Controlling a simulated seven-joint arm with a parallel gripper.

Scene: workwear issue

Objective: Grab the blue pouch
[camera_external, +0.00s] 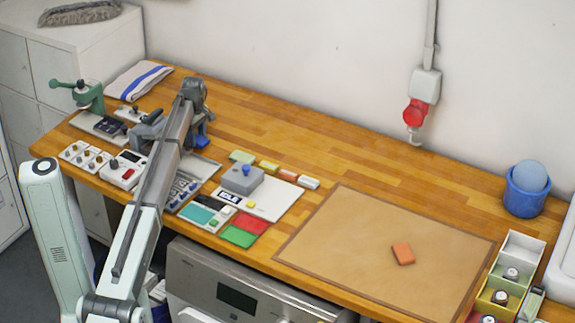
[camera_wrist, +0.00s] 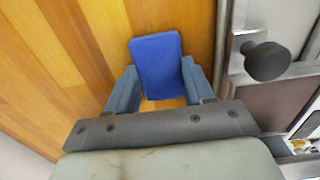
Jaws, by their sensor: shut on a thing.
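The blue pouch (camera_wrist: 157,62) is a flat blue block-like item in the wrist view, between the two grey-blue fingers of my gripper (camera_wrist: 158,75). The fingers are shut on its lower part, and its far end sticks out beyond them. In the external view a small blue patch of the pouch (camera_external: 202,141) shows beside the end of my arm, over the back left part of the bench; the arm hides most of it. I cannot tell whether it touches the wood.
Just right of the pouch in the wrist view is a dark round knob (camera_wrist: 267,61) on a light fixture. A grey box (camera_external: 242,180) and several small blocks lie right of my arm. The back strip of wood is clear.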

